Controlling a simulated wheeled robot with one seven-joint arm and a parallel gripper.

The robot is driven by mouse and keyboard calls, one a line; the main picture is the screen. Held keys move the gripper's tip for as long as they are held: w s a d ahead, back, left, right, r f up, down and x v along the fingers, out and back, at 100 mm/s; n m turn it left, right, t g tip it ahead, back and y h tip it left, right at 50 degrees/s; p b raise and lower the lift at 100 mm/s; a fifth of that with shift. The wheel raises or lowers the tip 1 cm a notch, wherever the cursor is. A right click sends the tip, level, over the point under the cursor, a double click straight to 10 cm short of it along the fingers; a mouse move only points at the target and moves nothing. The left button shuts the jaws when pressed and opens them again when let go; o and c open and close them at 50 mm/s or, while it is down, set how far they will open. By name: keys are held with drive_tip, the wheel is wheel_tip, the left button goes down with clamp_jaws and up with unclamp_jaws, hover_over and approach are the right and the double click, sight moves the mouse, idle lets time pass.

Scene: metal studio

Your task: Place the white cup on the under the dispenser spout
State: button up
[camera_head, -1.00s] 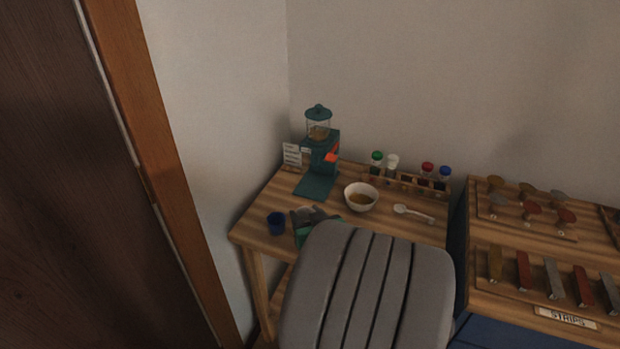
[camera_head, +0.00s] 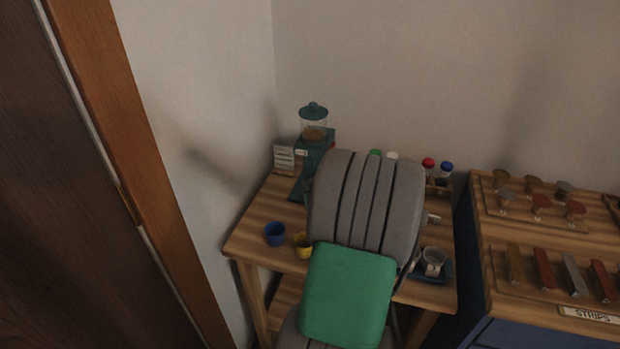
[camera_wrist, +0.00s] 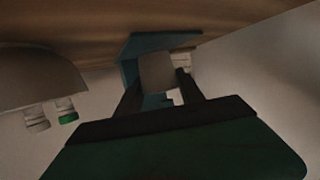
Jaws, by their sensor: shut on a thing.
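The white cup (camera_wrist: 157,70) shows as a pale grey, shaded shape between the fingers of my gripper (camera_wrist: 160,82) in the wrist view, and the gripper is shut on it. The teal dispenser (camera_head: 313,134), with a clear jar and teal lid, stands at the table's back left. In the wrist view its teal body (camera_wrist: 130,50) appears just beyond the cup, with the picture turned upside down. The spout is not clearly seen, and I cannot tell whether the cup is under it. In the head view my arm hides the gripper, the held cup and part of the dispenser.
A blue cup (camera_head: 274,234) and a yellow cup (camera_head: 303,245) stand at the table's front left. A pale container (camera_head: 433,261) sits on a dark blue tray (camera_head: 448,272) at the right. Capped jars (camera_head: 437,171) line the back. A small sign (camera_head: 284,158) stands beside the dispenser.

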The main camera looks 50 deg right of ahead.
drive_tip(key=w, duration=0.1)
drive_tip(key=w+d, duration=0.2)
drive_tip(key=w, duration=0.1)
drive_tip(key=shift+w+d+f, duration=0.15)
drive_tip(key=shift+d+f, duration=0.05)
drive_tip(key=shift+f, duration=0.55)
drive_tip(key=o, duration=1.5)
drive_tip(key=shift+f, duration=0.1)
drive_tip(key=shift+c, duration=0.2)
